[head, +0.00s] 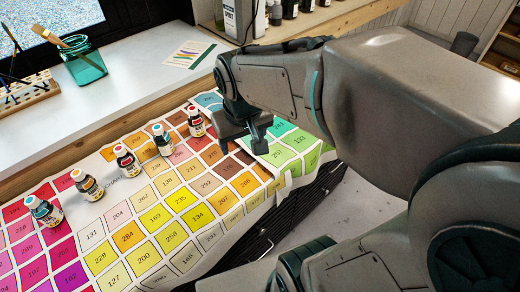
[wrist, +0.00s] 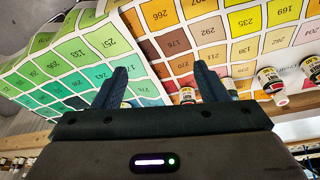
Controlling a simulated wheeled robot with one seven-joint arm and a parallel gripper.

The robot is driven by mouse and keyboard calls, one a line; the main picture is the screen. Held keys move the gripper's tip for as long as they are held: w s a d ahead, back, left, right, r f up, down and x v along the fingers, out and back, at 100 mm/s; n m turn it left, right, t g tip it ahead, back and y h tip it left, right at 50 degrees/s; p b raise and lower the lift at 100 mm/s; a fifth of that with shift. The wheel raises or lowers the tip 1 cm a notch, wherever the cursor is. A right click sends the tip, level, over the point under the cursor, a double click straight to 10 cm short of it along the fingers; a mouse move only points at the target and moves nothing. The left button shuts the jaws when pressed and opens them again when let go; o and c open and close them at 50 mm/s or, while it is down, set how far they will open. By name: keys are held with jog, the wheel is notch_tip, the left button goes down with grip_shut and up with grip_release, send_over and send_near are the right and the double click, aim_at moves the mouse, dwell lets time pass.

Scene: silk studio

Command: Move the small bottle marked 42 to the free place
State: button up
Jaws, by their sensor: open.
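Several small bottles with white labels stand in a slanting row on the colour chart (head: 150,246). In the head view they run from a teal-capped bottle (head: 43,210) at the left, past an orange-brown-capped one (head: 87,184), a red one (head: 126,160) and a blue-capped one (head: 162,139), to a red-labelled one (head: 195,121) nearest my gripper. Their numbers are too small to read, so I cannot tell which is 42. My gripper (head: 243,145) is open and empty above the chart, right of the row. In the wrist view its fingers (wrist: 160,72) are apart. I cannot make out a marked free place.
A white sill (head: 135,82) behind the chart holds a glass jar of brushes (head: 82,62), a wooden rack (head: 25,95) and a colour card (head: 190,54). Larger bottles (head: 240,18) stand at the back. The chart's front half is clear and hangs over the edge.

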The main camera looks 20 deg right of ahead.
jog(key=s+d+f+m, duration=0.1)
jog(key=s+d, duration=0.1)
jog(key=s, duration=0.4)
jog(key=shift+s+d+f, duration=0.15)
jog(key=shift+s+d, duration=0.1)
jog(key=shift+d, duration=0.1)
